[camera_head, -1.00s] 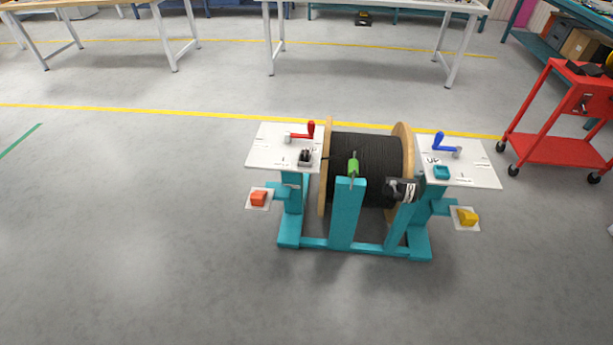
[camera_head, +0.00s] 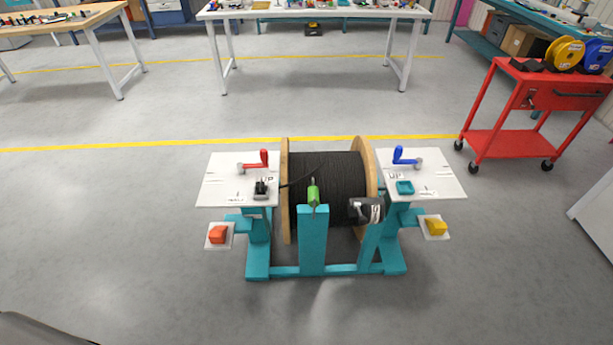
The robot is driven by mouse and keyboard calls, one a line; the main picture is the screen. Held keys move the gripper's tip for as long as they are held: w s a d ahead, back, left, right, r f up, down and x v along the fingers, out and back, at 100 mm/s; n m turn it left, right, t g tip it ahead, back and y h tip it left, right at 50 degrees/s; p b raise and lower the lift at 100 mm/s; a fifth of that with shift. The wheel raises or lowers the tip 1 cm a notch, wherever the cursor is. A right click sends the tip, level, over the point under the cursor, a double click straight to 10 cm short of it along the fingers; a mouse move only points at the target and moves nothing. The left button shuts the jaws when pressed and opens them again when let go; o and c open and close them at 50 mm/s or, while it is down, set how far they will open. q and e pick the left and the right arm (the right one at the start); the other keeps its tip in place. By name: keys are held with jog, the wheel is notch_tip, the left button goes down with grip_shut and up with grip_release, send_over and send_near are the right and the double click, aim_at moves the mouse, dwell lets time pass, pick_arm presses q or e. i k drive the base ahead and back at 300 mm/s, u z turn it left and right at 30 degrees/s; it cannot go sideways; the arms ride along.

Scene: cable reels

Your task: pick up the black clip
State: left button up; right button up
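A small black clip-like piece (camera_head: 261,187) sits on a grey base on the left white panel (camera_head: 222,178). A thin dark cable runs from it toward the black cable reel (camera_head: 326,180). A second, larger black piece with a white band (camera_head: 366,210) is at the front right of the reel, by the teal frame. I cannot tell for certain which of the two is the clip. Neither of my grippers is in view.
The teal stand (camera_head: 313,240) carries a green handle (camera_head: 313,193), red crank (camera_head: 263,158), blue crank (camera_head: 399,156), orange button (camera_head: 218,235) and yellow button (camera_head: 436,227). A red cart (camera_head: 519,140) stands right. Floor in front is clear.

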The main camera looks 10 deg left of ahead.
aim_at(261, 189)
jog(key=z, duration=0.3)
jog(key=i, duration=1.4)
jog(key=u, duration=0.75)
